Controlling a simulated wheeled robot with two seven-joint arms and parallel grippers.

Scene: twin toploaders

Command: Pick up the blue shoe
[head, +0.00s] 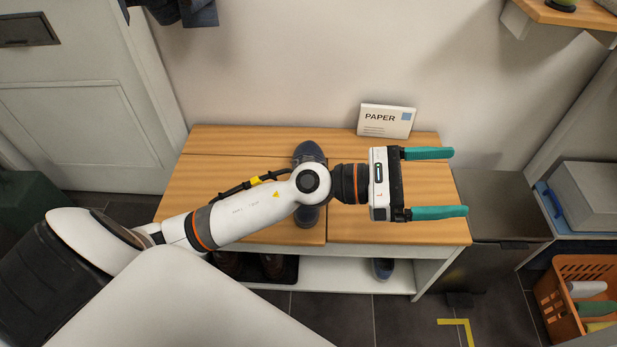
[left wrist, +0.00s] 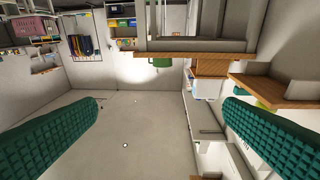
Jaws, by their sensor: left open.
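A dark blue shoe (head: 308,152) lies on top of the wooden bench (head: 390,160); my left arm crosses over it and hides its middle, with part showing below the arm. Another bluish shoe (head: 382,268) with a pale sole sits on the white lower shelf, partly hidden by the bench top. My left gripper (head: 436,183) is open and empty to the right of the shoe on the bench, its teal fingers pointing right. The left wrist view shows the same fingers (left wrist: 165,125) wide apart with nothing between them; no shoe can be made out there. My right gripper is not in view.
A white box marked PAPER (head: 386,120) leans at the wall on the bench's back edge. Brown shoes (head: 272,265) sit on a dark mat on the lower shelf. A dark bin (head: 500,205) and an orange basket (head: 580,296) stand to the right. A wooden wall shelf (head: 570,15) juts out at upper right.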

